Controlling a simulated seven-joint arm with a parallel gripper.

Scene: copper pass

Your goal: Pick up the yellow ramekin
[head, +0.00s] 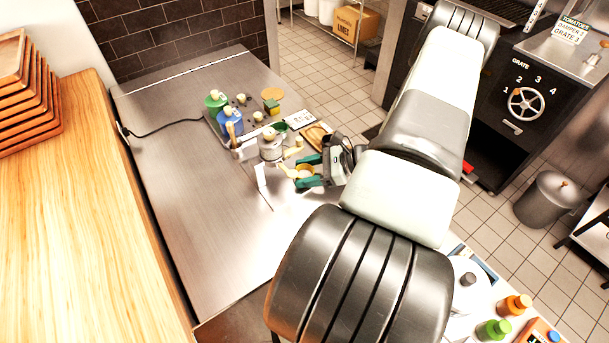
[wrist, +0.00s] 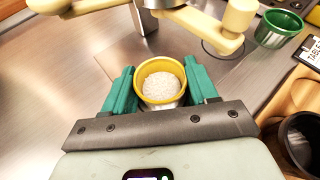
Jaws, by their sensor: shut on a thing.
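The yellow ramekin (wrist: 160,72) sits between the green fingers of my gripper (wrist: 161,78) in the wrist view, with white grains inside it. It looks upright, and a finger presses on each side. In the head view the ramekin (head: 304,171) shows small between the fingers of my gripper (head: 306,172), over the steel counter near the device with pale yellow arms. I cannot tell whether its base touches the counter. Its near lower side is hidden by my gripper's bar.
A grey device with pale yellow arms (wrist: 236,18) stands just beyond the ramekin. A green ramekin (wrist: 278,30) is at the upper right, and a dark cup (wrist: 301,143) is at the lower right. The steel counter (head: 190,180) is clear on the left.

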